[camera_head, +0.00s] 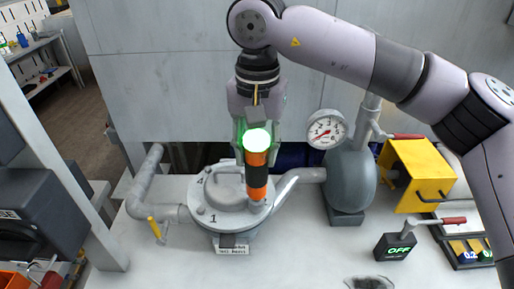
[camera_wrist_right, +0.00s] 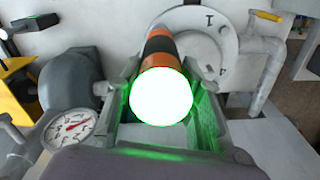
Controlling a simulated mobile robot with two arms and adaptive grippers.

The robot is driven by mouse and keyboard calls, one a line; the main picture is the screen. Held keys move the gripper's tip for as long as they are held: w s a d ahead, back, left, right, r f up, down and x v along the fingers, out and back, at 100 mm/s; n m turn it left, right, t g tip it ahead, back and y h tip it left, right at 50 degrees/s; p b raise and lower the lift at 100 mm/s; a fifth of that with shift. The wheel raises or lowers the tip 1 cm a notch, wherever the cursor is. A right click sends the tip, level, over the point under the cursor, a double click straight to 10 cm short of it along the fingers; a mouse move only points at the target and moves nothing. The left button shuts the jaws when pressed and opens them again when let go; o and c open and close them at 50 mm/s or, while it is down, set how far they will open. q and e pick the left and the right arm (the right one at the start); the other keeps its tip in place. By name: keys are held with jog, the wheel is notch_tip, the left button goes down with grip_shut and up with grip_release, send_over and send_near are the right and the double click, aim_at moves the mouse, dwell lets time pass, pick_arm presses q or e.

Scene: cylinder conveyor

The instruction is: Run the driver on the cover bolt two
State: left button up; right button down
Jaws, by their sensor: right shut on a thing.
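My right gripper (camera_head: 256,136) is shut on an orange and black driver (camera_head: 258,182), just under its glowing white-green end. In the wrist view the gripper (camera_wrist_right: 162,100) surrounds that glowing end, and the driver's orange and black body (camera_wrist_right: 160,45) points away toward the cover (camera_wrist_right: 222,48). The driver stands nearly upright over the right part of the round grey cover (camera_head: 228,218). The marks 1 and 4 show on the cover. The driver hides the spot under its lower end, so I cannot tell whether it touches a bolt. My left gripper is not in view.
A pressure gauge (camera_head: 326,129) and a grey tank (camera_head: 350,180) stand right of the cover. A yellow bracket (camera_head: 414,176) and an OFF switch box (camera_head: 396,247) are farther right. A pipe with a yellow valve handle (camera_head: 154,228) is at left. The front left bench surface is clear.

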jog(key=shift+s+f+b, duration=0.15)
jog(key=shift+f+b, duration=0.6)
jog(key=shift+f, duration=0.3)
dwell(1.2)
jog(key=shift+r, duration=0.1)
jog(key=shift+r+p, duration=0.6)
jog(key=shift+r, duration=0.1)
jog(key=shift+r+p, duration=0.65)
jog(key=shift+r, duration=0.45)
